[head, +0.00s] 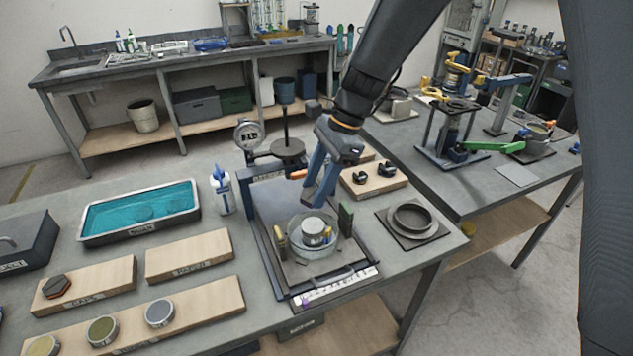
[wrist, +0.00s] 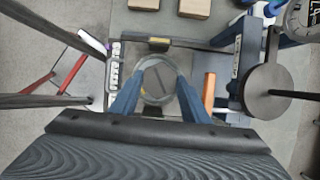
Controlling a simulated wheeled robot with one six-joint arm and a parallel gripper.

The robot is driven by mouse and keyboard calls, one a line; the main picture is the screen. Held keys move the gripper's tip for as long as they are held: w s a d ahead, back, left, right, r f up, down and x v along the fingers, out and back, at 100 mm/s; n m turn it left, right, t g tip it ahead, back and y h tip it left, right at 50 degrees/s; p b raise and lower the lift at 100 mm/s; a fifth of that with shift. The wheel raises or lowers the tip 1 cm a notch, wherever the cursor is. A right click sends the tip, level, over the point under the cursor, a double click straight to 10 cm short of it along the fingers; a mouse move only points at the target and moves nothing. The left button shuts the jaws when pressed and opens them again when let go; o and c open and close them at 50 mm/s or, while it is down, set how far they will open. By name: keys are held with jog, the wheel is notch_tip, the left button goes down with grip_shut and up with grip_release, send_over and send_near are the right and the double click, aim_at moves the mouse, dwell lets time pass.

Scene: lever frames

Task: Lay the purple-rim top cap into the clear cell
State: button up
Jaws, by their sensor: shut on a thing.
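The clear cell (head: 294,249) is a round, see-through dish on the dark framed stand in the head view. A pale grey cylinder (head: 314,232) stands inside it. My gripper (head: 315,198) hangs just above the cell, its blue fingers pointing down. In the wrist view its fingers (wrist: 160,78) are apart, at either side of a round grey outline (wrist: 157,92). I cannot tell whether that outline is the held thing or the cell below. No purple rim shows clearly, so I cannot identify what is gripped.
A dark post with a round weight (head: 288,149) and a dial gauge (head: 249,134) stand behind the cell. A dark ring on a square base (head: 409,220) is to its right. A white bottle (head: 222,192) and a teal-filled tray (head: 140,211) are left. Wooden boards lie front left.

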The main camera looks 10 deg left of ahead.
jog(key=shift+f+b, duration=1.9)
jog(key=shift+f, duration=0.2)
jog(key=shift+f+b, duration=0.65)
jog(key=shift+f, duration=1.35)
jog(key=shift+f+p, duration=0.15)
jog(key=shift+p, duration=0.3)
jog(key=o, duration=1.4)
jog(key=shift+c, duration=0.2)
jog(key=b+v, duration=0.2)
jog(key=v, duration=0.6)
jog(key=s+d+f+n+t+h, duration=0.1)
jog(key=s+d+f+n, duration=0.1)
jog(key=d, duration=0.6)
jog(key=s+d+f+n+t+h+b, duration=0.1)
jog(key=s+d+f+n, duration=0.1)
jog(key=s+d+n, duration=0.3)
jog(key=s+d+f+n+t+h, duration=0.1)
jog(key=s+d+n, duration=0.3)
jog(key=d, duration=0.8)
jog(key=shift+f+n+t+h+b, duration=0.35)
jog(key=shift+f+n, duration=0.25)
jog(key=shift+f, duration=0.2)
